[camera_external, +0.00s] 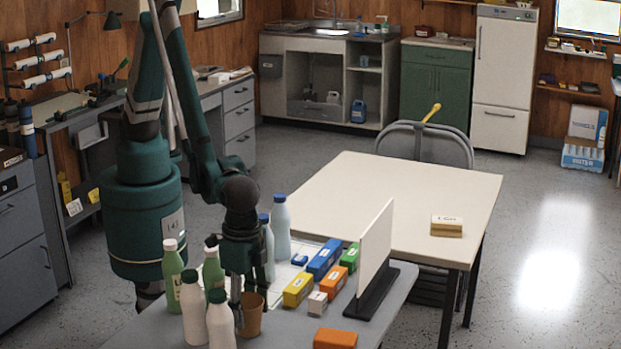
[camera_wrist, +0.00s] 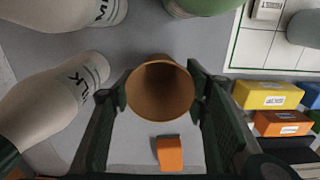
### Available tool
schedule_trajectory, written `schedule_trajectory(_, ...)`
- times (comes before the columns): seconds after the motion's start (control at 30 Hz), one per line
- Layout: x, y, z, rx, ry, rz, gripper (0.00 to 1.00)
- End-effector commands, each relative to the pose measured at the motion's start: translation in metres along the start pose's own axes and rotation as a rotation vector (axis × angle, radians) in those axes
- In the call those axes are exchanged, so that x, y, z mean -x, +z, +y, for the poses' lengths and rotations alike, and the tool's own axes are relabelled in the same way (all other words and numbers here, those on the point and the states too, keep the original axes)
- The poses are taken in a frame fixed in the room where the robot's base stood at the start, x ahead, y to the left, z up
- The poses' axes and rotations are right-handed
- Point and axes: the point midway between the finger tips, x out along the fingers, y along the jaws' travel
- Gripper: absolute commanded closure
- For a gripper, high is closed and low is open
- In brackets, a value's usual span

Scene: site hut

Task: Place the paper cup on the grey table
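The paper cup (camera_external: 250,316) is brown and upright, over the near end of the grey table (camera_external: 400,285). In the wrist view I look into the open mouth of the cup (camera_wrist: 160,92), which sits between my two fingertips. My gripper (camera_external: 247,298) points down at the cup, and in the wrist view its fingers (camera_wrist: 160,95) lie close against the cup's left and right sides. I cannot tell whether the cup's base touches the table.
White bottles (camera_external: 220,320) and green-white bottles (camera_external: 172,275) stand close left of the cup. A cream table (camera_external: 400,195) stands behind.

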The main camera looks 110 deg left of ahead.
Motion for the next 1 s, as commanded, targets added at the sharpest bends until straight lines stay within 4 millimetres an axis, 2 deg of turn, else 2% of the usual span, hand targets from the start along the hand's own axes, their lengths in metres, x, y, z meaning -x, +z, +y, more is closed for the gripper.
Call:
schedule_trajectory(0.47, -0.005, -0.0002, 0.0001, 0.0, 0.0, 0.0, 0.6)
schedule_trajectory(0.5, -0.004, -0.0002, 0.0001, 0.0, 0.0, 0.0, 0.5)
schedule_trajectory(0.6, -0.0037, -0.0002, 0.0001, 0.0, 0.0, 0.0, 0.4)
schedule_trajectory(1.0, -0.0022, -0.0003, 0.0001, 0.0, 0.0, 0.0, 0.4)
